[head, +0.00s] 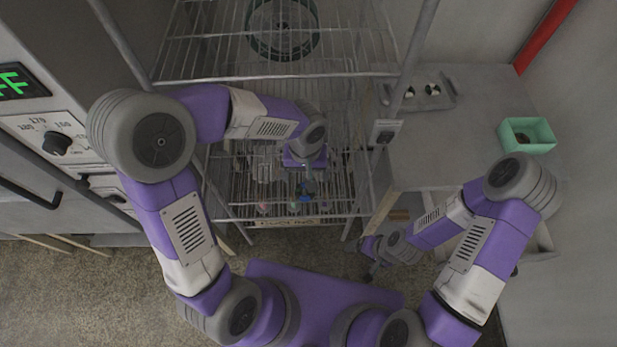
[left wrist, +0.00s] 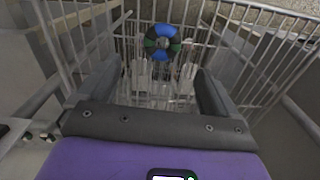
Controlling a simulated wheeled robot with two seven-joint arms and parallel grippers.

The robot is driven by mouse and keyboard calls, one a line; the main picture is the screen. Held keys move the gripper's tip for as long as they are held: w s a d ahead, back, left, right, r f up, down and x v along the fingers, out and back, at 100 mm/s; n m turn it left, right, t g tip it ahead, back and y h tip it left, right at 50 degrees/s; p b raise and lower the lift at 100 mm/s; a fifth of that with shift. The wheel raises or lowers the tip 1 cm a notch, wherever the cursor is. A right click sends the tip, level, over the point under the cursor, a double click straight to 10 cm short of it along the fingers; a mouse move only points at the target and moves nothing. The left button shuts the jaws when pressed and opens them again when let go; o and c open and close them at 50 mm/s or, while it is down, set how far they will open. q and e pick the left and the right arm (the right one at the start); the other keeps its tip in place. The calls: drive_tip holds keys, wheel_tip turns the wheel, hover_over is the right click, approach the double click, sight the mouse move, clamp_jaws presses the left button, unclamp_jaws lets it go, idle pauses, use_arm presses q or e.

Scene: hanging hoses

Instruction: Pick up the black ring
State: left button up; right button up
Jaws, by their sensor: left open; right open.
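In the head view a small dark, blue-and-green thing (head: 308,187) at my left gripper looks like the same ring, partly hidden. My left gripper (left wrist: 157,72) is open and empty, and in the head view (head: 305,178) it reaches down inside the wire rack. My right gripper (head: 372,267) hangs low at the right, away from the rack; its jaws are small in view but look open.
Small pale and coloured items crowd the lower shelf (head: 240,215). Rack bars stand close around my left gripper. A grey counter (head: 455,130) with a mint-green bin (head: 527,136) stands right.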

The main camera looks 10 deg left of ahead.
sight(305, 193)
use_arm(q)
drive_tip(key=f, duration=0.4)
drive_tip(key=f+b, duration=0.1)
drive_tip(key=f, duration=0.1)
drive_tip(key=shift+s+f, duration=0.4)
drive_tip(key=c, duration=1.1)
